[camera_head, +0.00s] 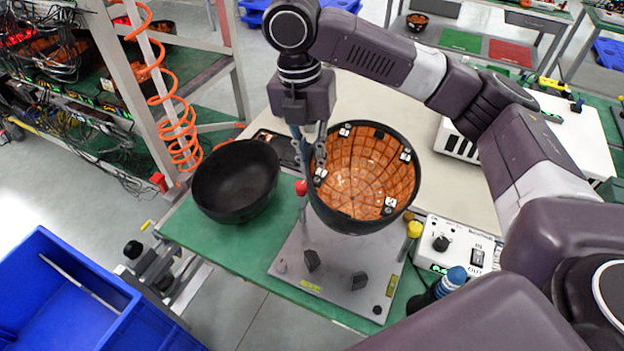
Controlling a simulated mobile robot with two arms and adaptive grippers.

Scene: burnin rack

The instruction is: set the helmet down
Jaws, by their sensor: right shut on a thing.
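The helmet (362,180) is a round black shell, its open side with an orange tiled lining facing up towards me. Small white-and-black pads sit around its rim. My right gripper (313,155) points down at the helmet's left rim and is shut on it. The helmet is over the back part of a grey fixture plate (325,262); I cannot tell whether it touches anything below. A black bowl-like shell (236,183) rests on the green table to the left, apart from the helmet. My left gripper is not in view.
The green table (215,238) has a white control box (455,246) at right and a blue-capped item (450,280) by the plate. Dark blocks stand on the plate's front. A rack with orange coiled hose (178,110) stands left; a blue bin (65,295) is at lower left.

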